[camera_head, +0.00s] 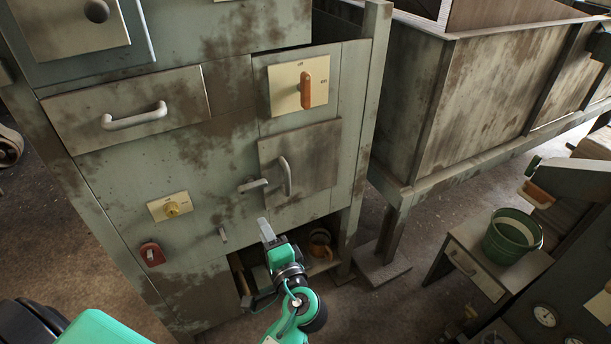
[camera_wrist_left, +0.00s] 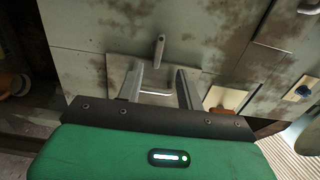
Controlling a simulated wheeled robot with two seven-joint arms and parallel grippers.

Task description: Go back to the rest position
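My left gripper (camera_head: 265,230) is in front of the lower part of the worn grey-green cabinet (camera_head: 150,165), close to its open lower shelf. In the left wrist view its two fingers (camera_wrist_left: 157,88) are spread apart with nothing held between them. A short grey lever (camera_wrist_left: 158,50) on the cabinet front shows just beyond the fingers, and a pale handle bar (camera_wrist_left: 156,92) shows between them. I cannot tell whether the fingers touch the cabinet. My right gripper is not in view.
The cabinet front carries a drawer handle (camera_head: 134,117), an orange switch (camera_head: 305,89), a door handle (camera_head: 286,176), a yellow knob (camera_head: 171,209) and a red switch (camera_head: 152,254). A green bucket (camera_head: 512,238) stands on a small table at right.

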